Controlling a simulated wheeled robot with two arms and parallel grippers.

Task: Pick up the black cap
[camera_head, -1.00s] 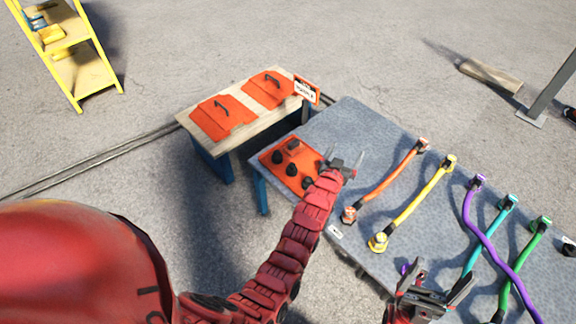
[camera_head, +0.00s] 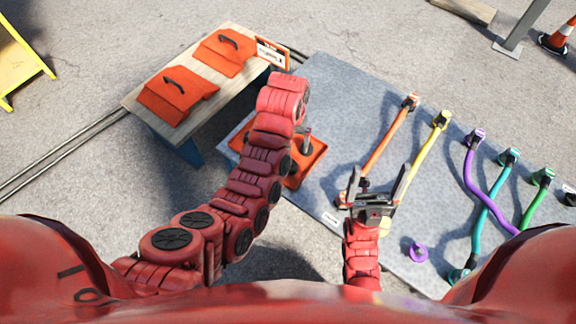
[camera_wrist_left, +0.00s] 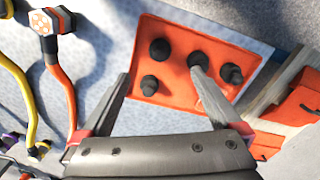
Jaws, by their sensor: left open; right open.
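Several black caps stand on an orange tray in the left wrist view; one black cap (camera_wrist_left: 160,49) is near the tray's left side, another (camera_wrist_left: 149,85) below it, another (camera_wrist_left: 231,73) to the right. The orange tray (camera_wrist_left: 182,81) also shows in the head view (camera_head: 318,150), mostly hidden under my left arm. My left gripper (camera_wrist_left: 158,78) is open over the tray, its fingers either side of the lower left caps, holding nothing; in the head view the arm largely hides it. My right gripper (camera_head: 380,178) is open and empty above the grey table, near the orange and yellow cables.
On the grey table (camera_head: 345,105) lie an orange cable (camera_head: 388,140), a yellow cable (camera_head: 428,150), and purple, teal and green cables at right. A purple cap (camera_head: 418,252) lies near the front. A wooden bench (camera_head: 140,105) with orange toolbox-like covers (camera_head: 180,92) stands at left.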

